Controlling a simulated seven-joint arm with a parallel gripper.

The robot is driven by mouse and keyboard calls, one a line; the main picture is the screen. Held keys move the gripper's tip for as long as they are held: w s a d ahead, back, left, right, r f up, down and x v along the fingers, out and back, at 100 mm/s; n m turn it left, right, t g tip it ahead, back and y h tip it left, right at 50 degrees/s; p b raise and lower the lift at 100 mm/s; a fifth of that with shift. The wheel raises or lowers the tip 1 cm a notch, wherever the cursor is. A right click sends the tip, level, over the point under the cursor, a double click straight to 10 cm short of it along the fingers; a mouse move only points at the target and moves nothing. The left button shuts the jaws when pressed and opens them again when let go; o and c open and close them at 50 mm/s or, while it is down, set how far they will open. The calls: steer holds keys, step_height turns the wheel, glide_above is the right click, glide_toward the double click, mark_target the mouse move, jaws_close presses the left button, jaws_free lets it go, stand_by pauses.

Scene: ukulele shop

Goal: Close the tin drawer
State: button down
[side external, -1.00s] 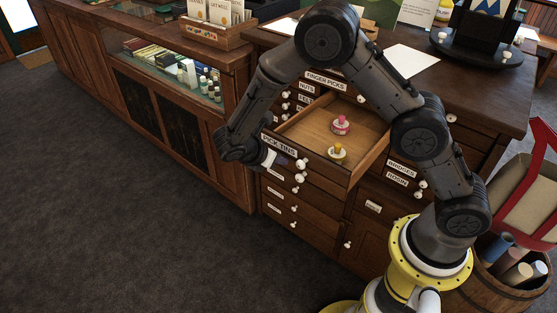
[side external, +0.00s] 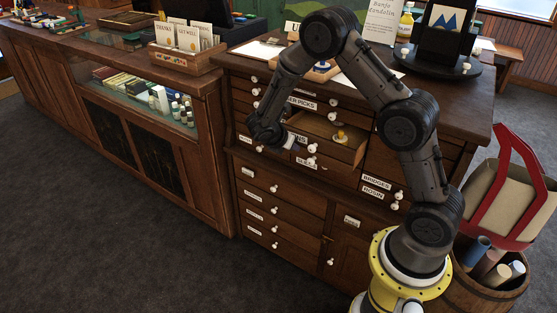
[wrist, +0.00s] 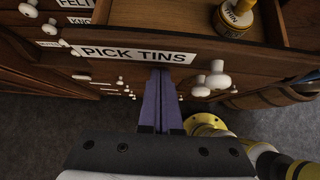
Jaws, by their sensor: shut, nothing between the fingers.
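The tin drawer, with a wooden front (side external: 335,156) and a "PICK TINS" label, stands partly open in the cabinet. In the wrist view its label (wrist: 138,54) is clear, with white knobs (wrist: 215,80) to its right. A yellow-topped tin (side external: 341,136) stands inside near the front; it also shows in the wrist view (wrist: 236,17). My gripper (side external: 290,142) is at the drawer front. In the wrist view its purple fingers (wrist: 160,74) are shut together, tips against or very close to the front beside the label. Exact contact is hard to tell.
Closed labelled drawers (side external: 280,190) lie below. A glass display counter (side external: 140,90) is to the left. A barrel of rolled tubes (side external: 490,280) and a red-framed item (side external: 510,190) stand at the right. The floor (side external: 130,235) in front is clear.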

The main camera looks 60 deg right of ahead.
steer(key=d, duration=0.7)
steer(key=shift+d, duration=0.4)
